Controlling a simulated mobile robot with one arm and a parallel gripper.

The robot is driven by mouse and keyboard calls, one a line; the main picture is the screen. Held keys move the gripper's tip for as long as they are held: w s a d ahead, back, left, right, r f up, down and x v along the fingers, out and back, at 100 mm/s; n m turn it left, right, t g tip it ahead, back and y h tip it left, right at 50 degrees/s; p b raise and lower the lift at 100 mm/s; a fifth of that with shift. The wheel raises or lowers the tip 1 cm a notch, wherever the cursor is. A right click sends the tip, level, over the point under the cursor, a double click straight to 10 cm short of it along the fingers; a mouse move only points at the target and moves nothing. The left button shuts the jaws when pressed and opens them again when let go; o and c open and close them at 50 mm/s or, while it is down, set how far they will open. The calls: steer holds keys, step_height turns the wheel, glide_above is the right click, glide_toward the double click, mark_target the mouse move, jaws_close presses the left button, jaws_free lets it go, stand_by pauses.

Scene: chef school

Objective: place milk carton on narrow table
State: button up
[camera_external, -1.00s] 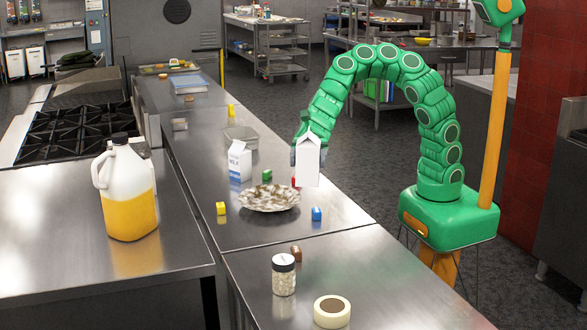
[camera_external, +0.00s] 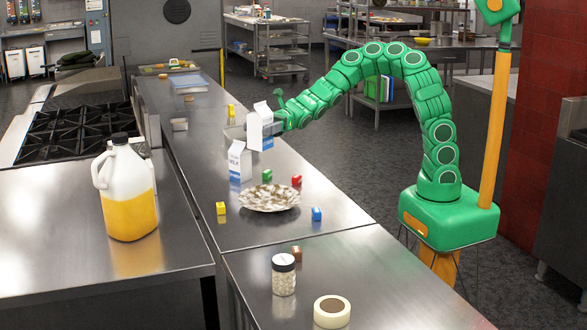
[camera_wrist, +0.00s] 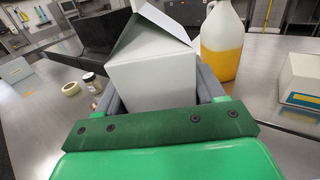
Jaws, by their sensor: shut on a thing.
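My gripper (camera_external: 276,128) is shut on a white milk carton (camera_external: 259,127) with a blue base band. It holds the carton slightly tilted above the narrow steel table (camera_external: 220,197), behind a second milk carton. In the wrist view the held carton (camera_wrist: 150,65) fills the middle between the fingers (camera_wrist: 160,92). The second milk carton (camera_external: 239,163) stands upright on the narrow table. It also shows at the right edge of the wrist view (camera_wrist: 303,82).
A jar (camera_external: 283,274) and tape roll (camera_external: 331,312) stand nearer. A juice jug (camera_external: 128,190) stands on the left counter.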

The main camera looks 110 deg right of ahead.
steer(key=s+d+m+t+h, duration=0.25)
steer(key=s+d+h, duration=0.35)
steer(key=d, duration=1)
steer(key=s+d+m+t+h, duration=0.1)
steer(key=s+d+m+h, duration=0.5)
steer(key=d, duration=1)
steer(key=shift+n+g+y, duration=0.25)
steer(key=shift+n+y, duration=0.6)
steer(key=shift+y, duration=0.05)
steer(key=shift+s+a+f, duration=0.1)
steer(key=shift+s+f, duration=0.15)
steer(key=shift+f, duration=2.75)
steer(key=shift+s+a+f, duration=0.1)
steer(key=shift+s+f, duration=0.1)
steer(key=shift+f, duration=2.75)
steer(key=shift+s+a+f, duration=0.1)
steer(key=shift+s+f, duration=0.15)
steer(key=shift+f, duration=2.75)
steer(key=shift+f, duration=0.1)
steer(key=o, duration=1.4)
